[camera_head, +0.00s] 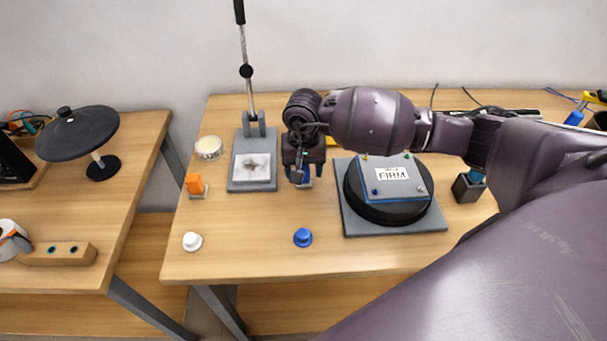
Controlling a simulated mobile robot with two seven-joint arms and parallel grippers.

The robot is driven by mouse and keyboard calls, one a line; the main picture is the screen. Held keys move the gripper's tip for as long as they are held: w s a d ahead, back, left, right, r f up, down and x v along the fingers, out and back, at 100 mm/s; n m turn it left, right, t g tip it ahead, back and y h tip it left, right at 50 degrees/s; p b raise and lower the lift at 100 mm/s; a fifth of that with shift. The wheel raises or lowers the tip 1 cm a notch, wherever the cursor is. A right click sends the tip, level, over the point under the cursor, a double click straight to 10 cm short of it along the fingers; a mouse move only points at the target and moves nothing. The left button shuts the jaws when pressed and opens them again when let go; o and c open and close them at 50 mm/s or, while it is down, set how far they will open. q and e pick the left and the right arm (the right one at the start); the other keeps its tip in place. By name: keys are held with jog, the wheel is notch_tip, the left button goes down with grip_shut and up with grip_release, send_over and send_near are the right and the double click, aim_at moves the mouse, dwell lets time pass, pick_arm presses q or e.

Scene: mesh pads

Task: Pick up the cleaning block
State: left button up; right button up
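My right arm comes in from the right, and its gripper (299,179) points down over the middle of the table. A small blue and white block (307,175) shows right at the fingertips, partly hidden by them; it may be the cleaning block. I cannot tell whether the fingers are closed on it or only around it. An orange block on a small grey base (195,185) stands at the table's left edge, well to the left of the gripper. My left gripper is not in view.
A grey press with a tall lever (252,184) stands left of the gripper. A black turntable on a grey plate (436,218) carries a blue-edged pad marked FIRM (391,178). A blue knob (302,237), a white knob (192,241) and a round tin (209,149) stand nearby. The front middle is mostly clear.

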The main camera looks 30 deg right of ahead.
jog(key=shift+c, duration=0.4)
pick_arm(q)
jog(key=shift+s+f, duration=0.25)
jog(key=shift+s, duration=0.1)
pick_arm(e)
jog(key=c, duration=0.9)
jog(key=shift+r, duration=0.1)
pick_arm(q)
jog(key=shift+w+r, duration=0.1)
pick_arm(e)
notch_tip(320, 180, up, 20)
jog(key=shift+f, duration=0.1)
